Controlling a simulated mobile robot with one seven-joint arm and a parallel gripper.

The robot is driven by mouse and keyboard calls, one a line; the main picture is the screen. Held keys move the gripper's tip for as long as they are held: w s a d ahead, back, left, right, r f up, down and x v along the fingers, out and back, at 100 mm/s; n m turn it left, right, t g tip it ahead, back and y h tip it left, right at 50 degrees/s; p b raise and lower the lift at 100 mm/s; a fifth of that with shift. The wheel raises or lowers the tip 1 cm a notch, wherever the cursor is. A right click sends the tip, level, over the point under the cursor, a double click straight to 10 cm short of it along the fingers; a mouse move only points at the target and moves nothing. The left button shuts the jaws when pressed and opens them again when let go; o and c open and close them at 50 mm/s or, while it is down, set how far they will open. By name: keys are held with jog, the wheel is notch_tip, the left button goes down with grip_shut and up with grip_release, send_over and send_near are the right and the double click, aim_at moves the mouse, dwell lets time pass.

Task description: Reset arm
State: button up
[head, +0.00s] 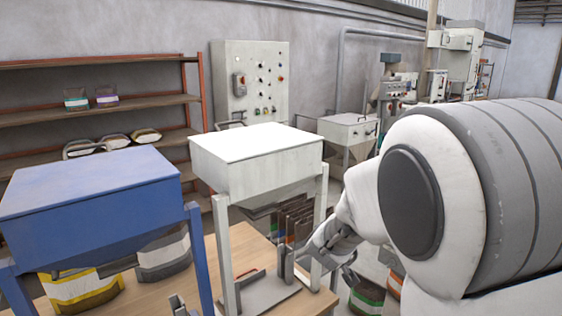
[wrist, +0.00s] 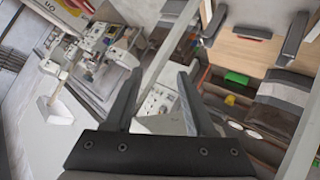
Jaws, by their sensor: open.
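My gripper (wrist: 156,90) is open in the wrist view, with two dark fingers spread apart and nothing between them. In the head view my white and grey arm fills the right side and hides what lies behind it. The hand end of the arm (head: 335,240) is beside the right leg of the white hopper (head: 258,160), close to the wooden table's right end. I cannot tell in the head view whether it touches the leg.
A blue hopper (head: 90,190) stands at the left on the wooden table (head: 245,240). Filled bags (head: 80,290) are beneath it. A shelf rack (head: 100,103) and a control cabinet (head: 250,80) stand along the back wall. In the wrist view, grey floor (wrist: 50,150) shows at the left.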

jog(key=s+a+r+m+g+y, duration=0.15)
jog(key=s+r, duration=0.25)
jog(key=s, duration=0.4)
jog(key=s+a+r+n+g+y, duration=0.1)
jog(key=s+r+y, duration=0.25)
jog(key=s, duration=0.45)
jog(key=s+d+m+g+h, duration=0.1)
jog(key=s+d, duration=0.1)
jog(key=s, duration=0.6)
jog(key=s+d+m+g+h, duration=0.1)
jog(key=s+d+m+g, duration=0.1)
jog(key=s, duration=0.6)
jog(key=shift+s+d+f+h, duration=0.25)
jog(key=shift+d+h, duration=0.15)
jog(key=shift+d+m, duration=0.1)
jog(key=shift+m, duration=0.15)
